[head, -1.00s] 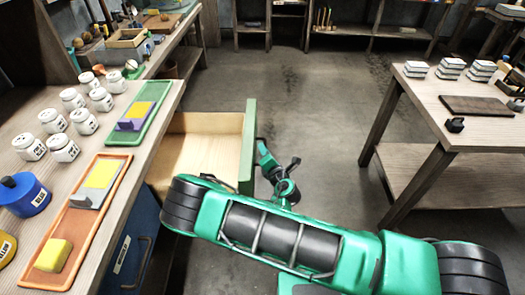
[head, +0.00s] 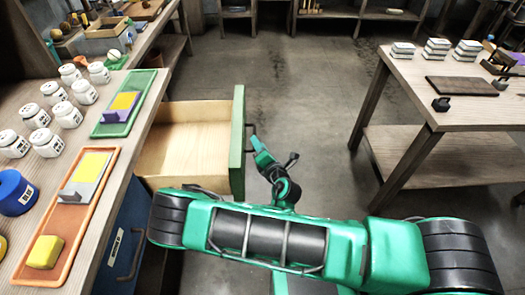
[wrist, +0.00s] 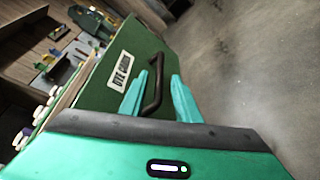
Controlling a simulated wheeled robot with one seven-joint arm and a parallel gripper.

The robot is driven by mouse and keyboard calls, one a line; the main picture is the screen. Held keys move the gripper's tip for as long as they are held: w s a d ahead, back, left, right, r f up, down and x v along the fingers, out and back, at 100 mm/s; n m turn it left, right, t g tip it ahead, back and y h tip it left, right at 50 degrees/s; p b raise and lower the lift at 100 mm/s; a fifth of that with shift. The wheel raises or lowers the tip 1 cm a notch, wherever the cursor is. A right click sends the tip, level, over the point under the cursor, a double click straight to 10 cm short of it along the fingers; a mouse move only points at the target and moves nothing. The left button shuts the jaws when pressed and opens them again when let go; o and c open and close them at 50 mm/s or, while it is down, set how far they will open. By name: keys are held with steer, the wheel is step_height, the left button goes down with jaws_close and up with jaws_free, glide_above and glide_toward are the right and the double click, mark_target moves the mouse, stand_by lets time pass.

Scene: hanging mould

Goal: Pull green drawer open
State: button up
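The green drawer (head: 237,140) stands far out from under the left bench, and its pale wooden inside (head: 187,145) is empty where I can see it. In the wrist view its green front (wrist: 105,90) carries a white label and a dark bar handle (wrist: 157,80). The handle also shows in the head view (head: 251,131). My gripper (wrist: 156,88) is open. Its two teal fingers stand apart on either side of the handle, with gaps visible between. In the head view my gripper (head: 257,145) is just right of the drawer front.
The left bench holds white jars (head: 66,114), a green tray (head: 107,127), an orange tray (head: 75,230) and a blue pot (head: 15,192). A blue drawer front (head: 125,240) is below. A table (head: 450,105) stands at right. The floor between is clear.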

steer(key=v, duration=0.4)
steer(key=shift+s, duration=0.15)
stand_by(0.4)
